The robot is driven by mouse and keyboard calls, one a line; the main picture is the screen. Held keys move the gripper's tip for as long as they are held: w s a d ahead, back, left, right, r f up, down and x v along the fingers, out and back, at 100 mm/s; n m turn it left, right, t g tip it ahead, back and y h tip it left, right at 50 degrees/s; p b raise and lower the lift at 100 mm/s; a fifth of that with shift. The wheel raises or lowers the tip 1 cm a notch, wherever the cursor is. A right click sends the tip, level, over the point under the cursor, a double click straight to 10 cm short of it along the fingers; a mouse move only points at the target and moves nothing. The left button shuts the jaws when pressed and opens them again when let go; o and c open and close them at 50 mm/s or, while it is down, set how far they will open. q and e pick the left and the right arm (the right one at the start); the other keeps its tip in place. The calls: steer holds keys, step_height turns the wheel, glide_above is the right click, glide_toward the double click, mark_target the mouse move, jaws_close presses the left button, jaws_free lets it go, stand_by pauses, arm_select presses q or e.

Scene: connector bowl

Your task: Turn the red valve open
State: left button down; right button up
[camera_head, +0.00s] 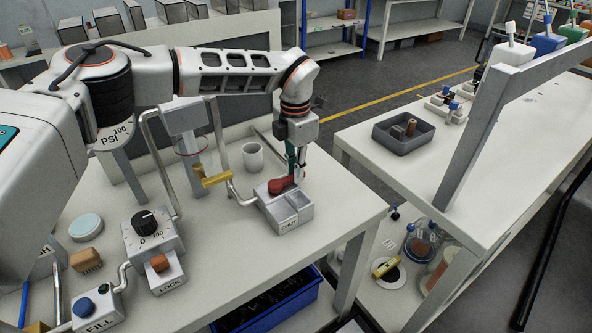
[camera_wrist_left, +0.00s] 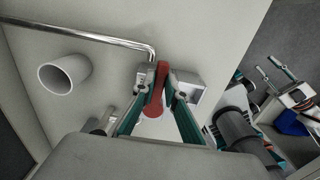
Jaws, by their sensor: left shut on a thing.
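The red valve handle (camera_head: 281,185) sits on top of a small grey box (camera_head: 290,215) near the right end of the left table. The box's front label appears to read "SHUT". My left gripper (camera_head: 298,174) reaches down from above onto the handle. In the left wrist view, the red handle (camera_wrist_left: 155,92) stands between the two fingers, and the left gripper (camera_wrist_left: 161,82) is shut on it. The fingers hide part of the handle and box.
A bent metal pipe (camera_head: 224,160) with a yellow lever (camera_head: 215,178) and a white cup (camera_head: 253,156) stand left of the valve. A dial box (camera_head: 150,235) stands at the front left. A grey tray (camera_head: 404,132) lies on the right table, across a gap.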

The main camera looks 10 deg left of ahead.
stand_by(0.3)
arm_select(q)
steer(key=c, duration=2)
jaws_free()
steer(key=shift+c, duration=0.2)
steer(key=shift+r, duration=0.15)
step_height(320, 180, up, 12)
